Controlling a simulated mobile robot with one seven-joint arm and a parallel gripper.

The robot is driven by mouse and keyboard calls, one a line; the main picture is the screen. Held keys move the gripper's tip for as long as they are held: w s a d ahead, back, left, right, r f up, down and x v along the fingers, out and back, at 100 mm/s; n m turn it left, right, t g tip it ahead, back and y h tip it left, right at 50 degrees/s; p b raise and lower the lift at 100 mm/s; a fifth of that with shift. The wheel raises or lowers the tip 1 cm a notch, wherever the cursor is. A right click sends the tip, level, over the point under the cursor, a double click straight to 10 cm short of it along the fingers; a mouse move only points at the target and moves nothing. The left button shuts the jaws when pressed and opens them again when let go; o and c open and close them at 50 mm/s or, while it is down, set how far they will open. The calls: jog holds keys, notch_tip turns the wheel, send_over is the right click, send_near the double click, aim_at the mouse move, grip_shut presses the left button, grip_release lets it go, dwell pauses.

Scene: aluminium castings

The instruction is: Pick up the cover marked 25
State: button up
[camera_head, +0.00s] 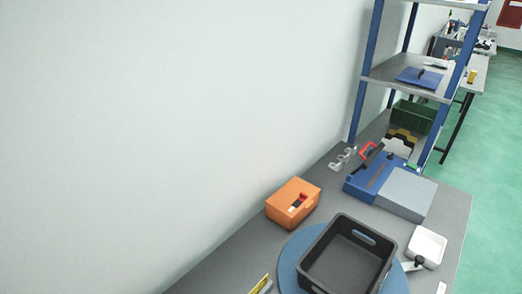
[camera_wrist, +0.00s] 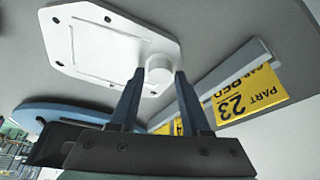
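A pale grey-white cover (camera_wrist: 95,38) with cut corners, several holes and a round knob (camera_wrist: 160,68) lies on the grey table in the wrist view. I see no number on the cover itself. In the head view, neither the cover nor my gripper shows.
A second yellow card (camera_wrist: 168,128) is partly hidden behind my fingers. In the head view, a black crate (camera_head: 328,228) stands on a blue round mat (camera_head: 288,262). An orange box (camera_head: 282,203), a white tray (camera_head: 428,244) and a blue-grey device (camera_head: 403,192) stand nearby.

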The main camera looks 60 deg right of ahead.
grip_shut()
jog(key=shift+r, duration=0.1)
